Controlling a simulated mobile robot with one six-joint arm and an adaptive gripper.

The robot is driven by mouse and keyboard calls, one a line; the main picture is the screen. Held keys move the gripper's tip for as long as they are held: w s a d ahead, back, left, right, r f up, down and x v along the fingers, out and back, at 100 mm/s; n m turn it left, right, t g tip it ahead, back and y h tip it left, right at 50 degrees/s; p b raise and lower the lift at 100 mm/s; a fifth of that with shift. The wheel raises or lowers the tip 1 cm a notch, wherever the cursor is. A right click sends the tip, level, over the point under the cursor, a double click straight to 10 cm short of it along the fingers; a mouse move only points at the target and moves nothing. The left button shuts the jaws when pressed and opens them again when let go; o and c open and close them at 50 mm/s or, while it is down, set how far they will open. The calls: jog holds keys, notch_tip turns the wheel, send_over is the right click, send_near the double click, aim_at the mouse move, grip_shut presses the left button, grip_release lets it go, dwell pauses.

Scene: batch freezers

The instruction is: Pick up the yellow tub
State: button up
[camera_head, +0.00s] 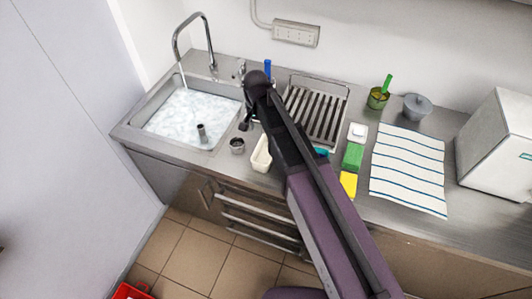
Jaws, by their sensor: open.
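A pale yellow, open-topped tub (261,154) sits on the steel counter near its front edge, right of the sink. My arm crosses the picture from the bottom right, and its dark links hide part of the counter beside the tub. My gripper (245,125) is small and dark here, beside the sink's right rim. It is open, with nothing seen in it, and it appears behind and left of the tub, apart from it. Its height above the counter is hard to tell.
A small metal cup (237,145) stands close left of the tub. The sink (187,112) holds foamy water. A drying rack (327,105), green box (353,157), yellow block (348,184) and striped cloth (408,170) lie to the right. A white appliance (497,148) stands far right.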

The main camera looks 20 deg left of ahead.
aim_at(259, 146)
jog(key=shift+f+b, duration=4)
jog(key=shift+f, duration=0.25)
jog(key=shift+f+b, duration=0.1)
jog(key=shift+b, duration=0.2)
jog(key=shift+w+f+b, duration=0.15)
jog(key=shift+f+b, duration=1.1)
jog(key=shift+w+f+b, duration=0.1)
jog(key=shift+f+b, duration=1.15)
grip_shut()
